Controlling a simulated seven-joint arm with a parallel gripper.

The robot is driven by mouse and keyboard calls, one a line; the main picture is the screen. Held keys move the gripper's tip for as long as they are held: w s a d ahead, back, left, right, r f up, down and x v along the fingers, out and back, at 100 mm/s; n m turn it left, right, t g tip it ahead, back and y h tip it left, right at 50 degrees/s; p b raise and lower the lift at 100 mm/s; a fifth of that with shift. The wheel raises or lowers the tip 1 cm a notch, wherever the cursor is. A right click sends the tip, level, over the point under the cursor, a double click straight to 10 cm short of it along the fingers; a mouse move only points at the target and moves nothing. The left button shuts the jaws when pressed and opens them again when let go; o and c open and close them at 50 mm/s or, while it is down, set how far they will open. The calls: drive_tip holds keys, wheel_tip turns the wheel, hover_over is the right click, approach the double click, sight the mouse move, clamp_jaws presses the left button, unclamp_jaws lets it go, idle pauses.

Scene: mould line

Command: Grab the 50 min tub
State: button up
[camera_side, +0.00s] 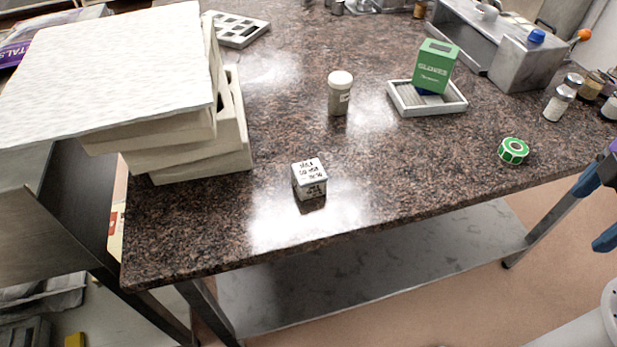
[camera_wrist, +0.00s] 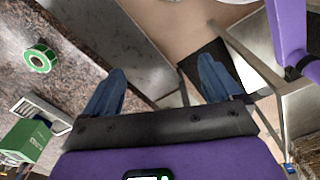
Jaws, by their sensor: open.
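I cannot tell which one is marked 50 min. My gripper (camera_wrist: 162,70) is open and empty in the wrist view, with two blue fingers apart. In the side view its blue fingers show at the right edge, off the bench and far from both containers.
A green tape roll (camera_side: 513,151) lies near the bench's right front. A green gloves box (camera_side: 435,67) stands on a white tray (camera_side: 405,107). Stacked pale moulds (camera_side: 200,150) fill the left end. Small jars (camera_side: 556,104) stand at right. The bench around the tubs is clear.

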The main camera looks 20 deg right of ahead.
drive_tip(key=w+a+f+n+t+h, duration=0.2)
drive_tip(key=w+a+n+t+h, duration=0.25)
drive_tip(key=w, duration=0.45)
drive_tip(key=n+t+y, duration=0.5)
drive_tip(key=n+t, duration=0.4)
drive_tip(key=n, duration=1.1)
approach(309, 175)
drive_tip(key=shift+m, duration=0.25)
drive_tip(key=w+f, duration=0.2)
drive_tip(key=w, duration=0.1)
drive_tip(key=w+f, duration=0.1)
drive_tip(key=w, duration=0.1)
drive_tip(key=shift+w+a+f, duration=0.1)
drive_tip(key=shift+a+f, duration=0.1)
drive_tip(key=shift+f, duration=0.2)
drive_tip(key=shift+r+x, duration=0.2)
drive_tip(key=shift+x, duration=1.1)
drive_tip(key=shift+r+x, duration=0.15)
drive_tip(key=shift+x, duration=1.1)
drive_tip(key=shift+w+d, duration=0.2)
drive_tip(key=c, duration=1.1)
